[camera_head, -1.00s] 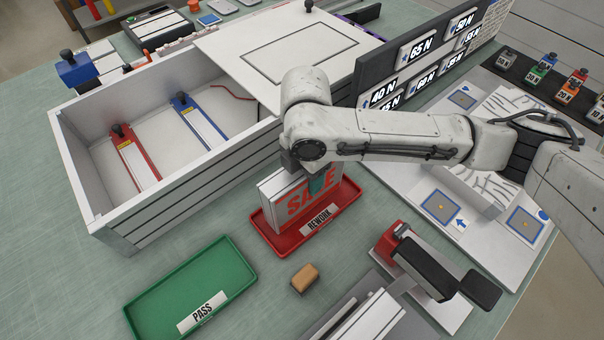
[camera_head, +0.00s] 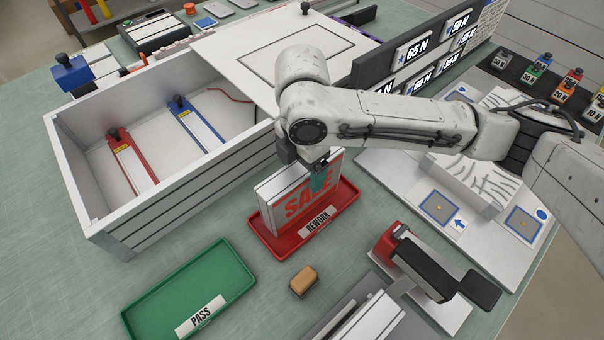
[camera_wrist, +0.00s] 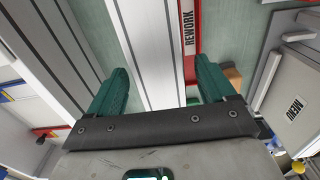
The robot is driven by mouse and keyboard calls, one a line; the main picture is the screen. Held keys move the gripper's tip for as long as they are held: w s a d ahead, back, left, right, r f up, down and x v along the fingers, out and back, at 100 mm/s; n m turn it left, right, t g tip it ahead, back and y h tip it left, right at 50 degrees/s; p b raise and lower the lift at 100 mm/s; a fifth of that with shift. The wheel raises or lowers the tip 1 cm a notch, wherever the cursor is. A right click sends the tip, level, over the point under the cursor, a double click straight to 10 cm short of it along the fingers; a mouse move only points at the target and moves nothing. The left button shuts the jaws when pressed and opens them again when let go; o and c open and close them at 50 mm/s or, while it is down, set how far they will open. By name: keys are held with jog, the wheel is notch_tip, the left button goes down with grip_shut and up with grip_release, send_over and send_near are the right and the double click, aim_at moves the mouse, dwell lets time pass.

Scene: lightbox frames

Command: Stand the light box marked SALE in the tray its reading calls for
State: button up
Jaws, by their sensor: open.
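The white light box marked SALE in red letters (camera_head: 297,202) stands upright in the red tray labelled REWORK (camera_head: 343,205). In the wrist view the top of the light box (camera_wrist: 153,50) lies between my fingertips, with the REWORK tray (camera_wrist: 190,45) beside it. My gripper (camera_wrist: 158,88) is open, its green fingers apart on either side of the box. In the head view my gripper (camera_head: 318,178) is at the top of the box, partly hidden by my arm. The green tray labelled PASS (camera_head: 190,290) is empty, front left.
A large white open crate (camera_head: 95,215) with red and blue strips inside stands at left. A red and black clamp-like device (camera_head: 430,265) is at right. A board with force labels (camera_head: 400,65) stands behind.

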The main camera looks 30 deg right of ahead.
notch_tip(320, 180, up, 8)
jog(key=shift+r, duration=0.2)
dwell(0.6)
